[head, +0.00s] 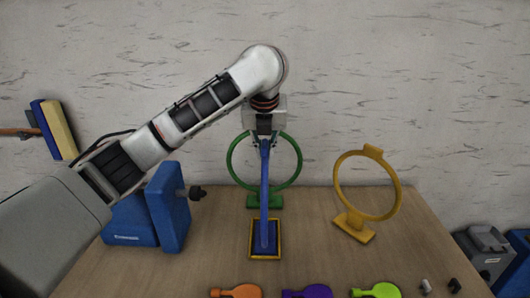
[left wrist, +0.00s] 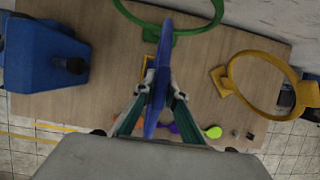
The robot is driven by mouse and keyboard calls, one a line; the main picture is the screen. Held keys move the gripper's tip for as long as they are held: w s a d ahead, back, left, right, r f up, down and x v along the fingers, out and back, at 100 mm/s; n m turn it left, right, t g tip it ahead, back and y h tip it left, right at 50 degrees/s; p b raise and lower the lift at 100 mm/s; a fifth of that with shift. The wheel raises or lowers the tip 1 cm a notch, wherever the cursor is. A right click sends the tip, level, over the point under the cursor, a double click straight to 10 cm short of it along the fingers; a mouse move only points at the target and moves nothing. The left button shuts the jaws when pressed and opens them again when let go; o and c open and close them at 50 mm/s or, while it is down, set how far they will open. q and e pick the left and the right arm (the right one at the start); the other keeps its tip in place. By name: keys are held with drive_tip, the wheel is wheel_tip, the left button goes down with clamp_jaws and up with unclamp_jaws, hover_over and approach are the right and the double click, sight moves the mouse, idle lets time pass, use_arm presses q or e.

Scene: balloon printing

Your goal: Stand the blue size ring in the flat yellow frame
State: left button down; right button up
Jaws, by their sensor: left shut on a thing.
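The blue size ring (head: 264,190) is upright and shows edge-on in the head view, so its round opening is hidden. Its base lines up inside the rim of the flat yellow frame (head: 265,257), with yellow showing around it; I cannot tell whether it rests fully down. My left gripper (head: 264,143) is shut on the top of the ring, straight above the frame. In the left wrist view the ring (left wrist: 158,90) runs between the two fingers, and part of the frame (left wrist: 145,68) shows beside it. My right gripper is not in view.
A green ring (head: 231,165) stands behind the blue ring, and a yellow ring (head: 398,195) stands to the right. A blue machine (head: 170,215) is at the left. Orange (head: 236,291), purple (head: 307,293) and lime (head: 375,290) flat pieces lie at the front edge.

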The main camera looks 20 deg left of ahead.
use_arm(q)
drive_tip(key=shift+r, duration=0.1)
drive_tip(key=c, duration=2.1)
unclamp_jaws()
drive_tip(key=p+v, duration=0.3)
drive_tip(key=v, duration=0.9)
